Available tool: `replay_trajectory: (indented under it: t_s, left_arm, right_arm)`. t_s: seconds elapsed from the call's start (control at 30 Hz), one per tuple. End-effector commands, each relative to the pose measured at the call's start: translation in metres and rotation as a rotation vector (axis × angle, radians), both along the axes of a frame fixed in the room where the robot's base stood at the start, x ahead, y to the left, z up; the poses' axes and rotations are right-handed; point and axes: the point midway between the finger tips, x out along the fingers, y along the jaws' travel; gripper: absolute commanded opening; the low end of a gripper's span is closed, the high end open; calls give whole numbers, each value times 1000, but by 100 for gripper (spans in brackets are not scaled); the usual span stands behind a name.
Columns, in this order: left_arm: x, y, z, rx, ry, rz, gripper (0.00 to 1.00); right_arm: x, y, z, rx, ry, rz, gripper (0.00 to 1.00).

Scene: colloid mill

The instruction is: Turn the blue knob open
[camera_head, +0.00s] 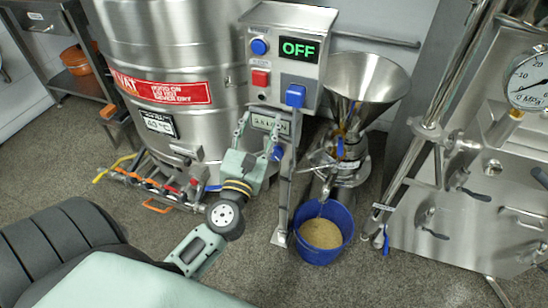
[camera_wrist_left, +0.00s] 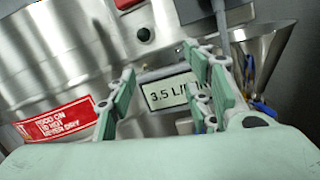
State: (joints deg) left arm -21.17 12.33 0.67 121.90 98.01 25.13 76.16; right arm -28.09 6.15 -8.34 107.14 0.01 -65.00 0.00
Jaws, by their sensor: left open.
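A small blue knob (camera_head: 277,153) shows in the head view below the control box, right beside the right-hand finger of my left gripper (camera_head: 259,130). Whether the finger touches it I cannot tell. My left gripper is open and empty, with its fingers pointing up toward the grey display plate (camera_head: 268,124). In the left wrist view its spread fingers (camera_wrist_left: 163,80) frame the plate, which reads 3.5 L/MIN (camera_wrist_left: 168,92). I cannot make out the blue knob in that view; the fingers may hide it. My right gripper is not in view.
The control box (camera_head: 285,62) reads OFF and has a blue button (camera_head: 259,46) and a red button (camera_head: 260,78). A steel vat (camera_head: 185,45) stands left. A funnel mill (camera_head: 365,85) and blue bucket (camera_head: 342,250) stand right. Open floor lies in front.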

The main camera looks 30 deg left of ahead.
Motion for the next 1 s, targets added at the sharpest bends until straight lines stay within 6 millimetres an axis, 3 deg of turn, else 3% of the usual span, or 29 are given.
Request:
replay_trajectory:
  t_s: [0.2,0.37,0.6,0.8,0.83,1.0]
  left_arm:
    - [-13,-12,0,791,162,149,47]
    - [-19,-26,-13,1386,313,257,47]
    - [-27,-42,-57,2287,564,381,47]
    - [-36,-43,-102,2977,736,415,47]
    - [-37,-43,-108,-2989,-735,-406,47]
    - [-43,-39,-127,-2696,-645,-325,47]
  right_arm:
    - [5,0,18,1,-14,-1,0]
    - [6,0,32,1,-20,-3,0]
    - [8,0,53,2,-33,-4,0]
    - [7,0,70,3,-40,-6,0]
    - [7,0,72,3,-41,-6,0]
    - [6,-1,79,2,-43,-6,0]
